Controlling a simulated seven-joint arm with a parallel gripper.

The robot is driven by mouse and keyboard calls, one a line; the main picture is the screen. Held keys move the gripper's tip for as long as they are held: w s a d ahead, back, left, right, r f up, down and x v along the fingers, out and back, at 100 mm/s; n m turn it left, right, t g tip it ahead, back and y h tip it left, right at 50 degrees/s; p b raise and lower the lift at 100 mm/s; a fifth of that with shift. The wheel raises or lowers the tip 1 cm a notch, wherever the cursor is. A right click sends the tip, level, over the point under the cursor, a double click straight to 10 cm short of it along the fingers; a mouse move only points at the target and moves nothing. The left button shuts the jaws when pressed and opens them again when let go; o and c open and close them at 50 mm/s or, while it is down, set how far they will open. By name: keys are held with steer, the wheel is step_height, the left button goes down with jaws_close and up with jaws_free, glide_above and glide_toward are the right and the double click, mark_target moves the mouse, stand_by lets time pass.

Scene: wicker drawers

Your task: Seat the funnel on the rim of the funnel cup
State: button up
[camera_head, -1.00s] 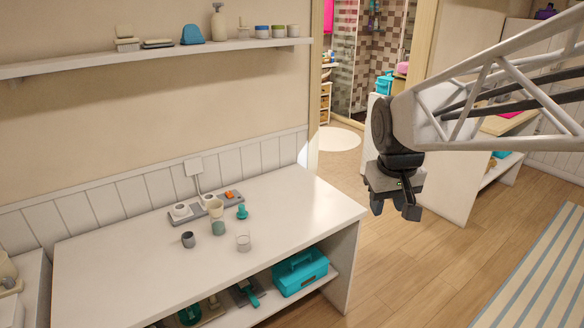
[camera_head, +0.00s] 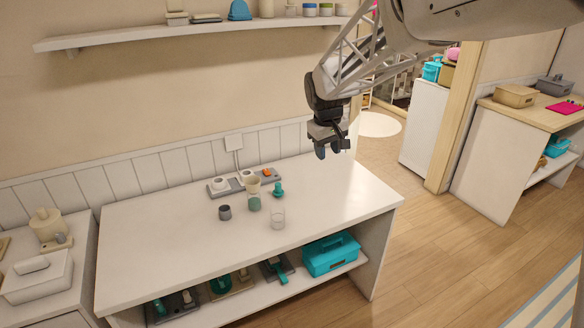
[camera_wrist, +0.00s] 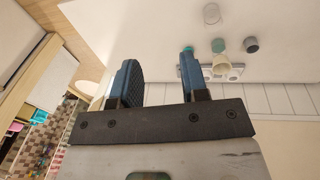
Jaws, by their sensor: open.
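A cream, cup-like piece wider at the top (camera_head: 253,185), which looks like the funnel, stands on the white table at the front of a grey tray. A muted green cup (camera_head: 254,203) is just in front of it; I cannot tell whether they touch. A dark grey cup (camera_head: 225,212) stands to the left and a clear glass (camera_head: 278,218) to the right front. Which vessel is the funnel cup is unclear. My gripper (camera_head: 333,151) is open and empty, above the table's right part. The wrist view shows the cream piece (camera_wrist: 221,62) beyond the right finger.
The grey tray (camera_head: 219,189) holds white round pieces and an orange one. A teal piece (camera_head: 278,189) stands right of the cream one. A teal toolbox (camera_head: 331,254) is on the lower shelf. A wall shelf (camera_head: 190,33) runs above. The table's front left is clear.

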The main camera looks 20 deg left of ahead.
steer(key=w+a+f+n, duration=0.1)
steer(key=w+a+f, duration=0.15)
steer(key=a, duration=0.45)
steer(key=w+a+f+n, duration=0.1)
steer(key=w+a+f, duration=0.1)
steer(key=a+f, duration=0.35)
steer(key=n, duration=0.3)
glide_toward(249, 191)
steer(key=shift+w+a+r, duration=0.15)
steer(key=shift+a+r, duration=0.1)
steer(key=shift+r, duration=0.1)
steer(key=shift+w+d+f, duration=0.1)
steer(key=shift+w+f, duration=0.05)
steer(key=shift+f, duration=0.5)
steer(key=shift+w+f, duration=0.1)
steer(key=shift+f, duration=0.5)
steer(key=shift+w+d+f, duration=0.1)
steer(key=shift+w+f, duration=0.15)
steer(key=shift+f, duration=1.05)
steer(key=shift+w+f, duration=0.25)
steer(key=shift+f, duration=1)
